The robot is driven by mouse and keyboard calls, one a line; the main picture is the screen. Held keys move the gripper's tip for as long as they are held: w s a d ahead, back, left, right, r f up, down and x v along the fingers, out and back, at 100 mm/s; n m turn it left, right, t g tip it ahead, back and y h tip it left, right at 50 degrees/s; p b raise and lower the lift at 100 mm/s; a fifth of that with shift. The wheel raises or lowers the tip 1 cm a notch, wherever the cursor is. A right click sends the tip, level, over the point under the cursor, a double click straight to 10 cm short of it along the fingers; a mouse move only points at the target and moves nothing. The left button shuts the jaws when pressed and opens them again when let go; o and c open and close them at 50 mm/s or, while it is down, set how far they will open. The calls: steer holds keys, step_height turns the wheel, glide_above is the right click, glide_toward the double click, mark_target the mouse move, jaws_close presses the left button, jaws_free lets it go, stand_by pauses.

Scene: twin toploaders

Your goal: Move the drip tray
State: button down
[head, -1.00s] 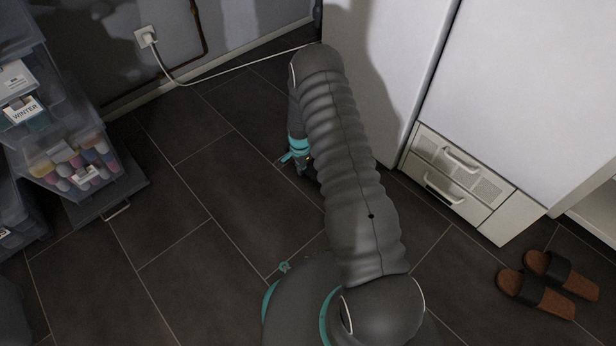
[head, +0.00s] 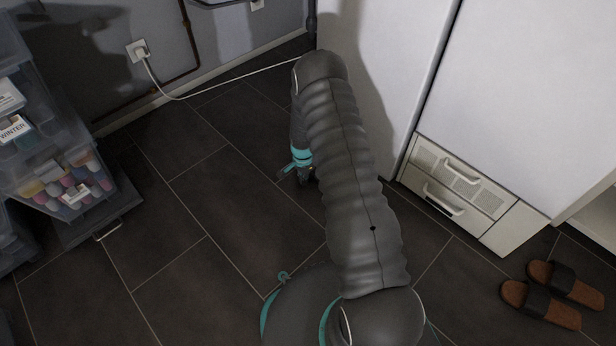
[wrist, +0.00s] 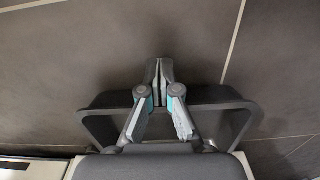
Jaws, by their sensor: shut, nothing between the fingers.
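A dark grey shallow tray (wrist: 97,99), which looks like the drip tray, lies across the lower half of the wrist view. Its raised rim shows on the left and right; its middle is hidden by my gripper and the grey wrist housing. My gripper (wrist: 159,72) is shut with its fingertips together and nothing between them. In the picture it crosses over the tray, with its tips past the far rim above the tiles. I cannot tell whether it touches the tray. In the head view my gripper (head: 304,178) is partly visible beside my arm, and the tray is hidden.
White appliances (head: 530,110) with a vented lower panel (head: 460,180) stand on the right. Brown sandals (head: 545,300) lie at the lower right. Clear storage drawers (head: 60,160) stand on the left. A cable (head: 220,90) runs from a wall socket. Dark floor tiles left of my arm are clear.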

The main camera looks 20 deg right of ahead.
steer(key=shift+s+a+r, duration=0.1)
steer(key=shift+s+a, duration=0.1)
steer(key=shift+a, duration=0.25)
steer(key=shift+s+a+r, duration=0.1)
steer(key=shift+s+a, duration=0.05)
steer(key=shift+a, duration=0.3)
step_height(320, 180, up, 10)
steer(key=p, duration=0.1)
steer(key=shift+d+f, duration=0.2)
